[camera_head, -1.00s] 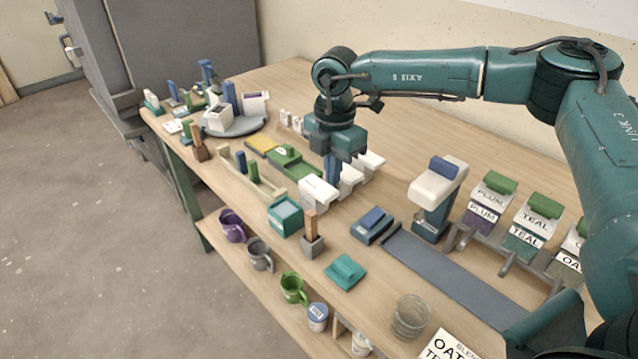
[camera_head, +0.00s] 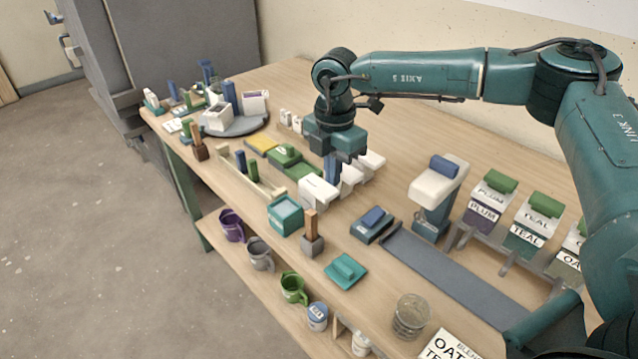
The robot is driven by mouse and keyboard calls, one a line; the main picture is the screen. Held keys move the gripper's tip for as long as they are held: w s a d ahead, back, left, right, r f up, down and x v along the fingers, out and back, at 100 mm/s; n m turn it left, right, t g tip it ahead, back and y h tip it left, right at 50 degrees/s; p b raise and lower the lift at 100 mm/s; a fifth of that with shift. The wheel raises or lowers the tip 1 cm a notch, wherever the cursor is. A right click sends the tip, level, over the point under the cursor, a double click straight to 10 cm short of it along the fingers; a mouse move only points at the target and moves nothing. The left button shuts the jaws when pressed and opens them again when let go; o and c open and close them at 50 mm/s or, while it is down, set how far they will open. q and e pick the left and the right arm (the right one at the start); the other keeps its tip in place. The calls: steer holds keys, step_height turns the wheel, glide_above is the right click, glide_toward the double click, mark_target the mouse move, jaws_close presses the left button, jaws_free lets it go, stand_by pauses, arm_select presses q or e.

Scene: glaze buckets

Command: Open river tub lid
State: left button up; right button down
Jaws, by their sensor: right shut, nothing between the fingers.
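My right gripper (camera_head: 335,152) is shut, pointing down over a group of white tubs near the middle of the table. An upright blue piece (camera_head: 332,168) shows just under it; whether they touch I cannot tell. The nearest white tub (camera_head: 318,192) stands in front of it, and another white tub (camera_head: 371,163) is behind to the right, both partly hidden. No label reading "river" is legible, so I cannot tell which tub it is. My left gripper is not in view.
A teal tub (camera_head: 286,215), a brush in a grey block (camera_head: 312,240) and a teal lid (camera_head: 346,270) stand in front. A white-topped stand (camera_head: 437,188) and labelled tubs with green-handled lids (camera_head: 545,205) are on the right. A glass (camera_head: 410,316) stands near the front edge.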

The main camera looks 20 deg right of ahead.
steer(key=shift+f+b, duration=1.4)
steer(key=shift+f, duration=0.7)
steer(key=p, duration=0.6)
glide_toward(332, 194)
steer(key=shift+s+d, duration=0.5)
steer(key=shift+s, duration=0.95)
